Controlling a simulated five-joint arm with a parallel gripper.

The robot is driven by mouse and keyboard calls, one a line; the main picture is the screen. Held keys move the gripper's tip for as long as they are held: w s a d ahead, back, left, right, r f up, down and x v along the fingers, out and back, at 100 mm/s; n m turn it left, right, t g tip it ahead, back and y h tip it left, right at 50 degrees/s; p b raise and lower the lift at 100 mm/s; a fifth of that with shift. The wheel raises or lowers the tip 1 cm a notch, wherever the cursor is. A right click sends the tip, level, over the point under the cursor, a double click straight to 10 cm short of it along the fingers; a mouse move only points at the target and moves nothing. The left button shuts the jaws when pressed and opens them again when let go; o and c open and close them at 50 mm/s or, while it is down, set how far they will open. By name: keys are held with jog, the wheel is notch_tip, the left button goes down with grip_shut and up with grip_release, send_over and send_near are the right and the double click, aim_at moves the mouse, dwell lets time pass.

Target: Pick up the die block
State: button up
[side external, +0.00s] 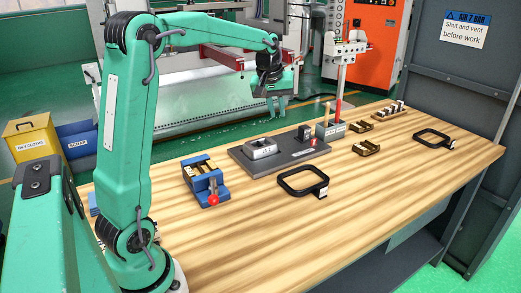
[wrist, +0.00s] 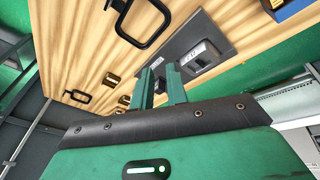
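In the wrist view the same block (wrist: 195,57) shows just beyond and right of my fingers. My gripper (side external: 277,107) hangs above and behind the plate in the side external view, well clear of the block. Its two green fingers are apart with nothing between them, as the wrist view also shows (wrist: 159,80).
A blue fixture with a red knob (side external: 213,199) stands left of the plate. A red-and-white post (side external: 338,105) rises at the plate's right end. The table's front is clear.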

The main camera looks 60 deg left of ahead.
jog(key=w+a+f+n+g, duration=0.1)
jog(key=w+a+f+n, duration=0.4)
jog(key=a, duration=0.5)
jog(key=n, duration=0.2)
send_near(260, 144)
jog(key=w, duration=0.1)
jog(key=shift+g, duration=0.3)
jog(key=shift+w+a+f, duration=0.2)
jog(key=shift+a+f, duration=0.05)
jog(key=shift+f, duration=1.15)
jog(key=shift+w+a+f, duration=0.2)
jog(key=shift+f, duration=1.25)
jog(key=shift+w+a+f, duration=0.2)
jog(key=shift+a+f, duration=0.05)
jog(key=shift+f, duration=1.15)
grip_shut()
jog(key=shift+r, duration=0.15)
